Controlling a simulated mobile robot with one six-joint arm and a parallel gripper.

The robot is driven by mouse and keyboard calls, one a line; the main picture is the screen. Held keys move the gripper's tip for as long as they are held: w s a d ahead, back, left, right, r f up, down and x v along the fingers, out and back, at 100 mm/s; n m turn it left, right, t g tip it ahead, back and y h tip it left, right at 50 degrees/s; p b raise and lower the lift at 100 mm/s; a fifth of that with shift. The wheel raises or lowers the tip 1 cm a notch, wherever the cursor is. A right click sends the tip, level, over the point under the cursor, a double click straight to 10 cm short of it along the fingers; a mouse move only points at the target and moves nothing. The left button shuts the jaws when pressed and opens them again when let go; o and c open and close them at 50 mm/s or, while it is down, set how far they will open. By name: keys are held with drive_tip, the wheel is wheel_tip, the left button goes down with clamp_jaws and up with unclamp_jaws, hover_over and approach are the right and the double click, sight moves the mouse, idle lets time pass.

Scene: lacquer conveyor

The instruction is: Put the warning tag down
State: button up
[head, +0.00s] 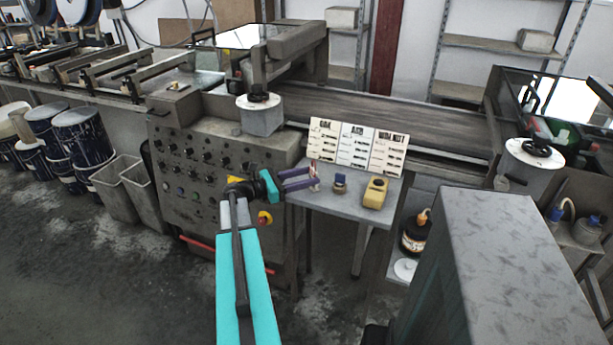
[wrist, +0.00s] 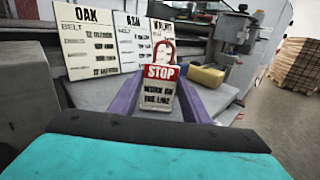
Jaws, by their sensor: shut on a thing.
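The warning tag (wrist: 160,92) is a white card with a red STOP band and a red wire loop on top. It is upright between the purple fingers of my gripper (wrist: 160,95), which is shut on it. In the head view, my gripper (head: 312,178) reaches from the left over the left part of the small grey table (head: 345,200), and the tag (head: 314,182) shows small and edge-on at the fingertips. I cannot tell whether the tag's lower edge touches the table.
The control panel (head: 205,155) is on the left. The table's front strip is clear.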

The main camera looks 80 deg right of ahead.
drive_tip(key=o, duration=1)
drive_tip(key=shift+o, duration=0.2)
drive_tip(key=shift+r, duration=0.15)
drive_tip(key=b+v, duration=0.1)
drive_tip(key=v, duration=1.1)
drive_tip(key=shift+b, duration=0.3)
